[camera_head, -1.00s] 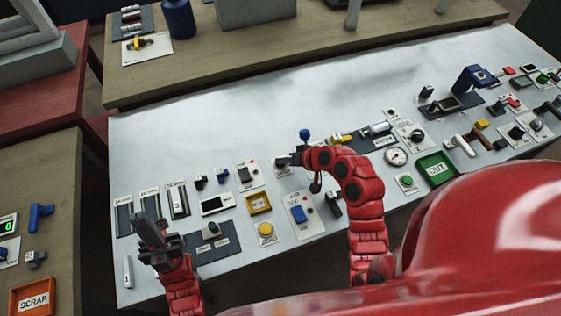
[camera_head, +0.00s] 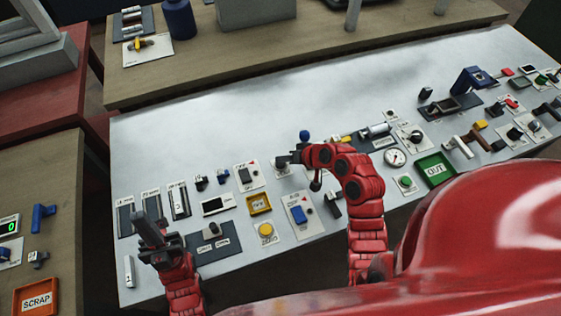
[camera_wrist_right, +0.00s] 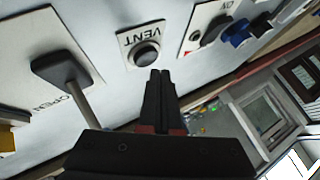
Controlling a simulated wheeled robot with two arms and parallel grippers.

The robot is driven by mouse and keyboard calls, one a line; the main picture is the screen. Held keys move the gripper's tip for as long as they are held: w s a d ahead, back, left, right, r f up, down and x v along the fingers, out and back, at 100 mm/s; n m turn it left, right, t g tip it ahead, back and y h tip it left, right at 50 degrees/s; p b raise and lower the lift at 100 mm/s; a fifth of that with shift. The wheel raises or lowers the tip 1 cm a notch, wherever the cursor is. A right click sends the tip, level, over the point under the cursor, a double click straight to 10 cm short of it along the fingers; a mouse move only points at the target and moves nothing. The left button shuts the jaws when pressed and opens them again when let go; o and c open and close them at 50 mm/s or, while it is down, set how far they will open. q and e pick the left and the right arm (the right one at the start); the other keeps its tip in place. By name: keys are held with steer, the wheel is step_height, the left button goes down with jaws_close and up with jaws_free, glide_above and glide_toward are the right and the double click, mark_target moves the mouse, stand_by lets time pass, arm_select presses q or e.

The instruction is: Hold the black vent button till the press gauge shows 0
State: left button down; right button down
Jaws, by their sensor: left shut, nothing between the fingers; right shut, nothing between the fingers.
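The black vent button (camera_wrist_right: 146,54) sits in a round collar on a white plate marked VENT in the right wrist view. In the head view its plate (camera_head: 281,170) shows partly beside my right gripper (camera_head: 285,160). In the right wrist view the right gripper (camera_wrist_right: 160,75) is shut and empty, its tips just beside the button; I cannot tell if they touch it. A round white dial gauge (camera_head: 395,158) stands to the right in the head view, its reading too small to tell. My left gripper (camera_head: 150,230) is shut and empty over the panel's left end.
A black lever (camera_wrist_right: 62,68) on a plate marked OPEN stands left of the button in the right wrist view; a blue knob (camera_wrist_right: 236,34) is to the right. The green OUT tray (camera_head: 436,169) lies near the gauge. The panel's back area (camera_head: 240,110) is clear.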

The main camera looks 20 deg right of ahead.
mark_target(283, 165)
steer(key=shift+r+p, duration=1.6)
steer(key=shift+r, duration=0.9)
steer(key=shift+w, duration=0.1)
